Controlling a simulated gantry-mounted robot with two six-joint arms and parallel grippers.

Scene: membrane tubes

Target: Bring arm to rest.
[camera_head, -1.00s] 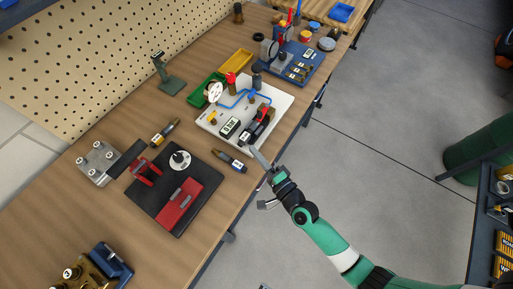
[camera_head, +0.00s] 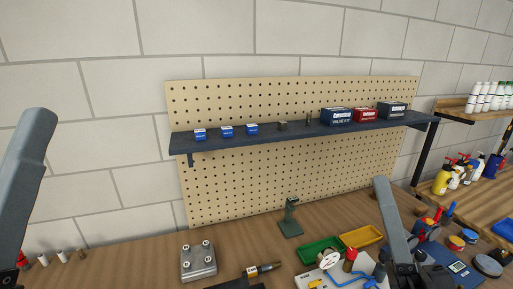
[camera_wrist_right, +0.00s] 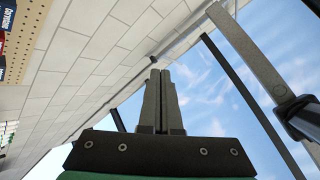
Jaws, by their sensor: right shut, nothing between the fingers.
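A pegboard (camera_head: 300,185) with a dark shelf (camera_head: 300,135) of small boxes stands behind the workbench (camera_head: 140,262). A grey block (camera_head: 198,262), green tray (camera_head: 318,250), yellow tray (camera_head: 361,237) and green stand (camera_head: 290,222) are on the bench. Bottles (camera_head: 445,176) stand at right.

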